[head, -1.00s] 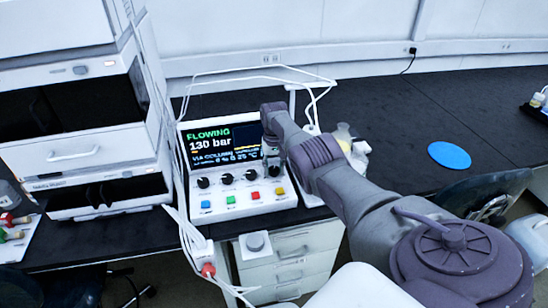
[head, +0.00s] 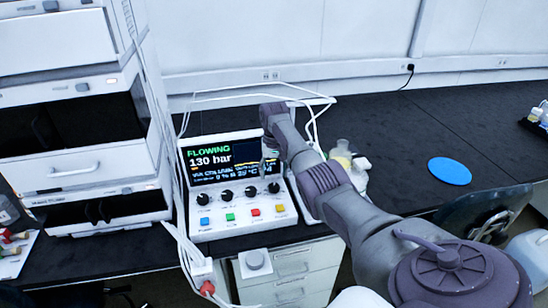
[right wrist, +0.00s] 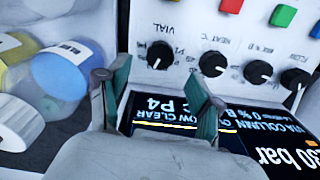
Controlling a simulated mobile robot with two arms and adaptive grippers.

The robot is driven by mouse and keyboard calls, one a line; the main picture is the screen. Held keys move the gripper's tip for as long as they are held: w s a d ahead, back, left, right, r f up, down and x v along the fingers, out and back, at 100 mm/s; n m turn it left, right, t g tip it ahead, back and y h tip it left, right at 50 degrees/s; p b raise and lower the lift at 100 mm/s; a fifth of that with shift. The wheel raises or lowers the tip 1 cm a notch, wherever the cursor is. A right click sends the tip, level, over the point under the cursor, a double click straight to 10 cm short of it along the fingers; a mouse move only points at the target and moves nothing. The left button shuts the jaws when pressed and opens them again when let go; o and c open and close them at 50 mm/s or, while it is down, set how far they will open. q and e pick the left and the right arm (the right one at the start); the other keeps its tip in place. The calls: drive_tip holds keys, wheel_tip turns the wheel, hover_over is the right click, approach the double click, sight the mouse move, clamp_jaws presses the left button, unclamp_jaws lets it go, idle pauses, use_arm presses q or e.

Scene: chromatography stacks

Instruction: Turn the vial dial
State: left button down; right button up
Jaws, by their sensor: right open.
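The vial dial (right wrist: 160,55) is a black round knob with a white pointer mark, under the printed word VIAL in the right wrist view, which shows the panel upside down. In the head view it is the rightmost knob (head: 273,188) on the white control console (head: 240,229). My right gripper (right wrist: 160,86) is open, its green-padded fingers spread over the screen's edge just short of the dial, with nothing between them. In the head view my right gripper (head: 269,155) hangs in front of the screen's right side, above the dial, partly hidden by its arm. My left gripper is out of view.
Several more black knobs and coloured buttons (head: 255,212) sit beside and below the dial. The screen (head: 210,161) reads FLOWING, 130 bar. Capped bottles (right wrist: 60,70) stand close beside the console. A stack of instruments (head: 75,170) rises at left. The bench around the blue disc (head: 450,171) is clear.

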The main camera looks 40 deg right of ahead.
sight(274, 186)
wheel_tip(274, 186, up, 7)
drive_tip(key=shift+f, duration=0.2)
idle(0.6)
